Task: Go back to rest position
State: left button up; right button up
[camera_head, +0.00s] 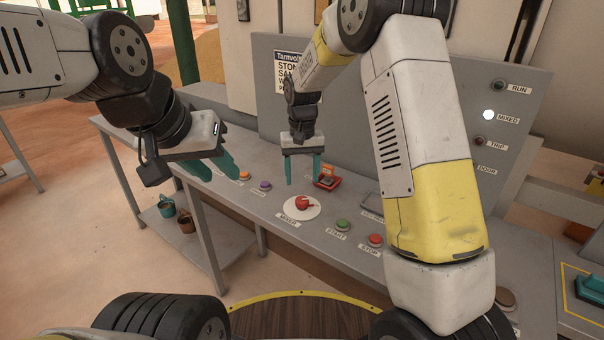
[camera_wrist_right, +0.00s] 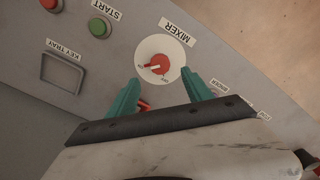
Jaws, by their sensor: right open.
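My right gripper (camera_head: 303,182) is open and empty, pointing down above the console. Just below and in front of it is the red mixer knob (camera_head: 303,204) on a white round dial. In the right wrist view the knob (camera_wrist_right: 160,64) sits just beyond the two teal fingertips (camera_wrist_right: 166,82), apart from them. A small part of another red thing shows between the fingers, mostly hidden. My left gripper (camera_head: 222,174) is at the left, above the console's left part, with its teal fingers apart and nothing between them.
The grey console holds a green START button (camera_head: 342,225), a red STOP button (camera_head: 375,239), a red box (camera_head: 327,181), and orange (camera_head: 244,175) and purple (camera_head: 265,185) buttons. The MIXED lamp (camera_head: 488,115) glows white on the upright panel. Cups (camera_head: 186,222) stand on a low shelf.

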jog(key=s+d+r+t+y, duration=0.1)
jog(key=s+d+r, duration=0.35)
jog(key=r, duration=0.25)
jog(key=s+d+r+t+y, duration=0.1)
jog(key=s+d+r, duration=0.35)
jog(key=r, duration=0.35)
jog(key=s+d+r+t, duration=0.2)
jog(key=s, duration=0.6)
jog(key=s+d+r+m+t, duration=0.1)
jog(key=s+d+r+t, duration=0.1)
jog(key=s, duration=0.6)
jog(key=shift+s+d, duration=0.4)
jog(key=shift+d, duration=0.05)
jog(key=shift+s, duration=0.4)
jog(key=shift+c, duration=0.5)
